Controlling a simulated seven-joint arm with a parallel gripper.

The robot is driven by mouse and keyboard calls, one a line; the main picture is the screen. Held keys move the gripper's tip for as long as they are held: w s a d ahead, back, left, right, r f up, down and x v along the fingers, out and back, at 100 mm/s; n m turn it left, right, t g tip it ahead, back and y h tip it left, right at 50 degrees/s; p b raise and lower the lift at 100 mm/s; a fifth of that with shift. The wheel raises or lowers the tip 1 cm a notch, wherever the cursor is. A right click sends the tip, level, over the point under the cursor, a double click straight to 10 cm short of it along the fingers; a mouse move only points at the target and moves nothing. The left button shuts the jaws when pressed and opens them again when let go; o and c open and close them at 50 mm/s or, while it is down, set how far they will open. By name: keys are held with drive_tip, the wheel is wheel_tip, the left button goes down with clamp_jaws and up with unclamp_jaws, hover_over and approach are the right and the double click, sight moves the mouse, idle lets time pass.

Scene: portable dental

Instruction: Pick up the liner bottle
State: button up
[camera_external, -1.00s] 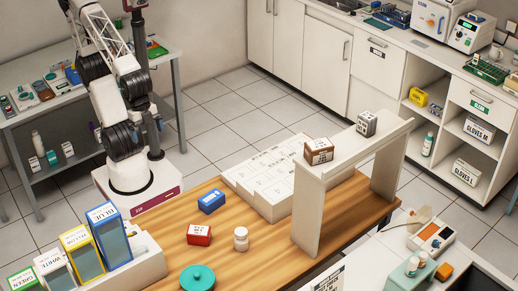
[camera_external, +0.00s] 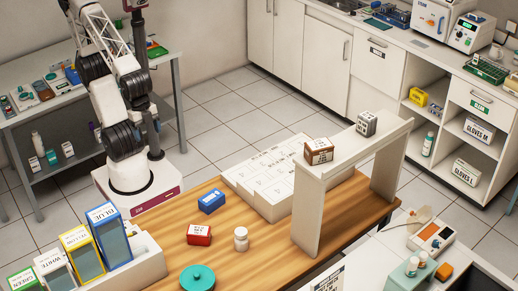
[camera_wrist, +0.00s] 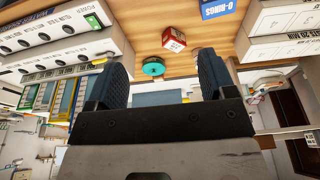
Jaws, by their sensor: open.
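A small white bottle (camera_external: 241,238) stands upright on the wooden table top (camera_external: 345,217). It is the only bottle I see on that table, and its label is too small to read. My gripper (camera_wrist: 163,75) is open, with two dark ribbed fingers wide apart and nothing between them. It is away from the table, and the bottle is not clearly visible in the wrist view. In the external view my arm is upright behind the table, and the gripper cannot be made out.
Near the bottle are a red box (camera_external: 199,235), a blue box (camera_external: 211,201) and a teal round lidded dish (camera_external: 198,279). A white raised shelf (camera_external: 309,208) stands to the right, a pale labelled tray (camera_external: 270,172) behind, and coloured bins (camera_external: 87,255) at left.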

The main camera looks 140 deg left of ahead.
drive_tip(key=w+a+f+m+g+y, duration=0.1)
drive_tip(key=w+a+f+m+y, duration=0.1)
drive_tip(key=w, duration=0.3)
drive_tip(key=w+a+f+m+g+y, duration=0.1)
drive_tip(key=w+a+f+m+y, duration=0.1)
drive_tip(key=w+m, duration=0.15)
drive_tip(key=m+t+y, duration=0.3)
drive_tip(key=m+y, duration=0.6)
drive_tip(key=m, duration=0.6)
approach(241, 240)
drive_tip(key=a, duration=0.3)
drive_tip(key=shift+s+f, duration=0.1)
drive_tip(key=shift+s, duration=0.3)
drive_tip(key=shift+a, duration=0.1)
drive_tip(key=shift+x, duration=1.3)
